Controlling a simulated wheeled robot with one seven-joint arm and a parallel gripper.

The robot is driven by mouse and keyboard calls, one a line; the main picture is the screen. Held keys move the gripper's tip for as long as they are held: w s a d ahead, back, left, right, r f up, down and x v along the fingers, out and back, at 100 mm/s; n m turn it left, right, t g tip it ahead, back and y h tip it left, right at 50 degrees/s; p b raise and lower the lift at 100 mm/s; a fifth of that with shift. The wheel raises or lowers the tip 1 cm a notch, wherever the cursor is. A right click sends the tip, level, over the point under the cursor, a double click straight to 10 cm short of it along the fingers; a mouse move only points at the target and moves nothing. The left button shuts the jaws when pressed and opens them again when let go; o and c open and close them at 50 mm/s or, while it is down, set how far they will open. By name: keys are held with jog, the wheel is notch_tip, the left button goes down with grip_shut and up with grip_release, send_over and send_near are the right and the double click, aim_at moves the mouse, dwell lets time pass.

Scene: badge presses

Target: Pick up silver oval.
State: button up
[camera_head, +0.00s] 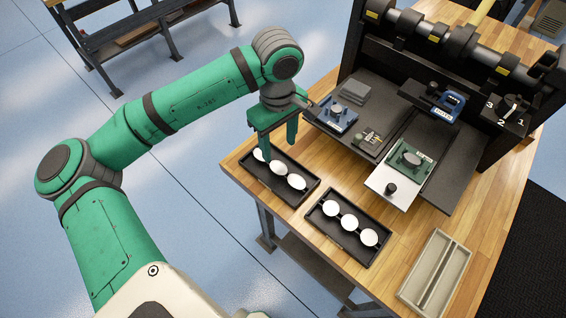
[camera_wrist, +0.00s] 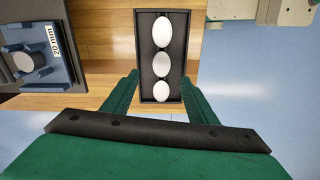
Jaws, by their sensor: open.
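A dark tray (camera_wrist: 143,92) holds three ovals in a row in the wrist view. The middle oval (camera_wrist: 161,63) looks slightly greyer than the whiter ovals at the top (camera_wrist: 163,30) and bottom (camera_wrist: 161,91); which one is silver is hard to be sure of. The same tray (camera_head: 308,200) is at the table's left edge in the head view, its ovals partly hidden by my gripper (camera_head: 279,155). My gripper points down above this tray, open and empty, its fingers (camera_wrist: 160,78) on either side of the tray in the wrist view.
A second dark tray (camera_head: 341,239) with three white round discs lies beside it. A beige two-slot tray (camera_head: 436,274) is at the front right. A blue press fixture (camera_head: 337,115) and a green one (camera_head: 410,158) stand behind, under a dark frame.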

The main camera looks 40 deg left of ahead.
aim_at(278, 168)
jog(key=shift+s+a+f, duration=0.1)
jog(key=shift+s+f, duration=0.05)
jog(key=shift+f, duration=0.5)
jog(key=shift+s+f, duration=0.15)
jog(key=shift+f, duration=0.45)
jog(key=shift+w+f, duration=0.1)
jog(key=shift+f, duration=2.55)
jog(key=shift+f, duration=0.25)
jog(key=c, duration=1.1)
jog(key=shift+r, duration=0.2)
notch_tip(278, 168, up, 4)
jog(key=shift+f, duration=0.25)
jog(key=s+r, duration=0.3)
jog(key=s, duration=0.1)
jog(key=s+r, duration=0.3)
jog(key=s, duration=0.2)
jog(key=s+d+r, duration=0.1)
jog(key=s+r, duration=0.2)
jog(key=s, duration=0.2)
jog(key=shift+r, duration=0.3)
